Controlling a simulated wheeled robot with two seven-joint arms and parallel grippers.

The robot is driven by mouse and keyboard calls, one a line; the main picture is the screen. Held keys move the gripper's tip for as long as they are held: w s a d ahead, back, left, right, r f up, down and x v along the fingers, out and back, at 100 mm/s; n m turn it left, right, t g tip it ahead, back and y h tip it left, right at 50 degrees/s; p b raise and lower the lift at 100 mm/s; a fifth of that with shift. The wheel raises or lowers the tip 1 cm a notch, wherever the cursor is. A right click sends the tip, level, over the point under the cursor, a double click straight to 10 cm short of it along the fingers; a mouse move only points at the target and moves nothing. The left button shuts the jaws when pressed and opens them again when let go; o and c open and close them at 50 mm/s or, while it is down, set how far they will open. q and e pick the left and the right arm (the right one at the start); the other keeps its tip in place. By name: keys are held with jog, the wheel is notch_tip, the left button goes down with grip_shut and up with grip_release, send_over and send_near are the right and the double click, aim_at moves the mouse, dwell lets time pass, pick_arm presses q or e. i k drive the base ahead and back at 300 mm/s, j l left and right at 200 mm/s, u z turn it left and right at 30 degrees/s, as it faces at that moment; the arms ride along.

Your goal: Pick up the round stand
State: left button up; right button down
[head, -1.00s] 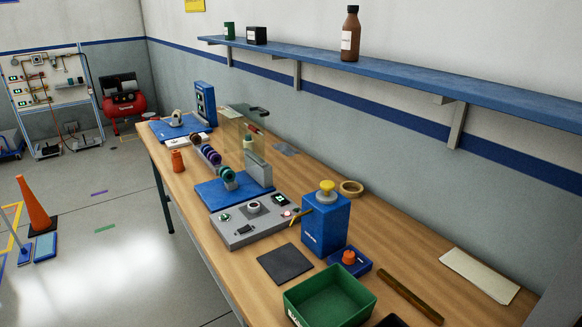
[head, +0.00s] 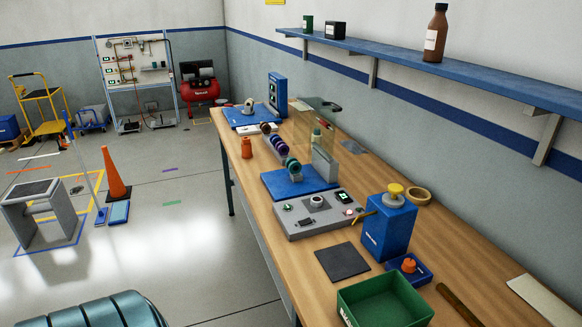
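I cannot tell for sure which thing is the round stand. On the wooden bench (head: 447,262), a tan ring (head: 418,196) lies flat near the wall, behind a blue box (head: 390,229) with a yellow round knob on top. An orange round knob piece (head: 408,265) sits on a small blue base in front of the blue box. Neither of my grippers is in view.
A green bin (head: 383,303), a dark flat plate (head: 342,261) and a grey control panel (head: 314,215) are on the bench. An orange cone (head: 115,176) and a grey stool (head: 42,212) stand on the floor. A teal ribbed thing (head: 95,312) is at the lower left.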

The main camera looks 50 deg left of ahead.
aim_at(246, 154)
jog(key=i+j, duration=0.1)
jog(key=j, duration=2.35)
jog(key=i+j, duration=0.15)
jog(key=j, duration=1.1)
